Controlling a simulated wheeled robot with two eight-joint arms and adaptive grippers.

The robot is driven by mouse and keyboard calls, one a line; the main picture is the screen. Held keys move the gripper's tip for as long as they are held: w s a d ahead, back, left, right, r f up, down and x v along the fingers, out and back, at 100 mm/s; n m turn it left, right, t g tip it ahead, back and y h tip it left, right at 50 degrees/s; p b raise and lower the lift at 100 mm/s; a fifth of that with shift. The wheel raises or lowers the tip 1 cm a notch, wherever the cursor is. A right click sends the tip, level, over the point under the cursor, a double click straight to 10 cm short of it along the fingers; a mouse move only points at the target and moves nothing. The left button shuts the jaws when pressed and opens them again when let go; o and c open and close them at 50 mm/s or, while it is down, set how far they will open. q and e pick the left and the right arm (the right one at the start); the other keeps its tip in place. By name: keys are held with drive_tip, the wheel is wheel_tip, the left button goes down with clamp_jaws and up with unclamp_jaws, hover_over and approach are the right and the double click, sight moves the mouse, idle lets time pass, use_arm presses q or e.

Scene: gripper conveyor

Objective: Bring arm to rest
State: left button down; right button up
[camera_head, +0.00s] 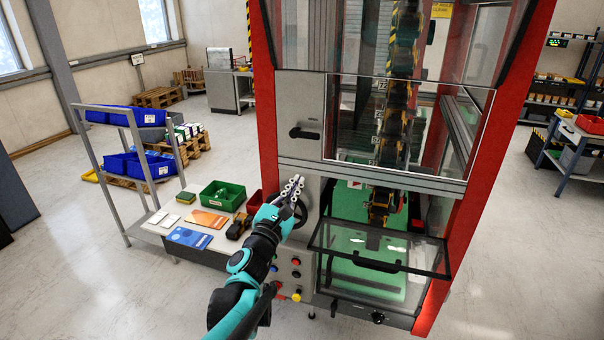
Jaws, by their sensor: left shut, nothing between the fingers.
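My left gripper (292,188) shows near the middle of the head view, on the end of my teal and black left arm, which comes up from the bottom. It is shut, with nothing between the fingers. It is in front of the red-framed machine, over a dark round handwheel (300,213) that it partly covers. I cannot tell whether it touches the wheel. My right gripper and arm are not in view.
The red machine (268,110) has a clear flap (375,247) standing out at its front. Buttons (296,262) sit on its panel. A low side table (152,229) holds a green bin (222,196), cards and small items. Blue bins (140,166) sit on a rack. The floor at left is clear.

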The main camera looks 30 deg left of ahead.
use_arm(q)
drive_tip(key=shift+s+d+f, duration=0.15)
drive_tip(key=shift+s+d, duration=0.05)
drive_tip(key=shift+s, duration=0.3)
